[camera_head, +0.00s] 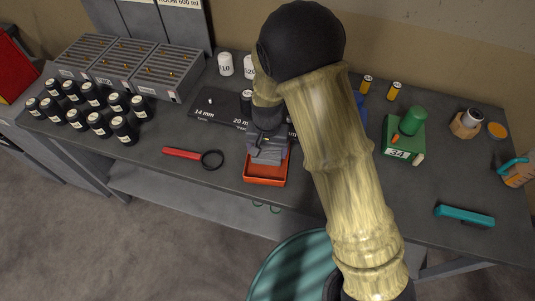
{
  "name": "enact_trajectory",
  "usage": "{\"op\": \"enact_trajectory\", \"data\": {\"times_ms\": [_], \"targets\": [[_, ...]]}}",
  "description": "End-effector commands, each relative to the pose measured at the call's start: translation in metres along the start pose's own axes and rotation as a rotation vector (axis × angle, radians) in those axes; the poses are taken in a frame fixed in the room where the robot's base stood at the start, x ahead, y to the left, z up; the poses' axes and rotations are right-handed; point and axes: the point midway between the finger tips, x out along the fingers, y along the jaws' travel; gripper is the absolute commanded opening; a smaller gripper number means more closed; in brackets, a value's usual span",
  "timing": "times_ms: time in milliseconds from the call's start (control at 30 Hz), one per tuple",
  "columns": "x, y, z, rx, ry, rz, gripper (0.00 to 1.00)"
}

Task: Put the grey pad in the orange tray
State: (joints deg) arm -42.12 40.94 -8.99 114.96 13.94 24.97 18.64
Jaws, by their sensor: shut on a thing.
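The orange tray (264,181) sits near the front edge of the dark table, in the middle of the camera_head view. My gripper (267,146) points down above the back part of the tray. It is shut on the grey pad (266,156), which shows as a grey shape just below the fingers, over the tray's back half. The fingers and the pad hide part of the tray. I cannot tell whether the pad touches the tray floor.
A red-handled magnifier (185,153) lies left of the tray. Several black jars (90,95) and grey racks (165,70) stand at the left. A green device (402,140) and a teal tool (464,216) are at the right. A teal drum (290,270) stands in front.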

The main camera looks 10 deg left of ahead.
Motion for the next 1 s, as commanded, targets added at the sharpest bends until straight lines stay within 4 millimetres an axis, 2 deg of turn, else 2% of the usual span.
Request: {"op": "enact_trajectory", "data": {"times_ms": [200, 633, 667, 700, 1000], "targets": [[0.029, 0.001, 0.001, 0.001, -0.004, 0.002, 0.59], [0.037, 0.001, 0.001, 0.0, -0.001, 0.001, 0.59], [0.036, 0.0, 0.001, 0.0, -0.001, 0.001, 0.85], [0.036, 0.0, 0.001, 0.0, -0.001, 0.001, 0.9], [0.034, 0.0, 0.001, 0.0, -0.001, 0.001, 0.9]]}}
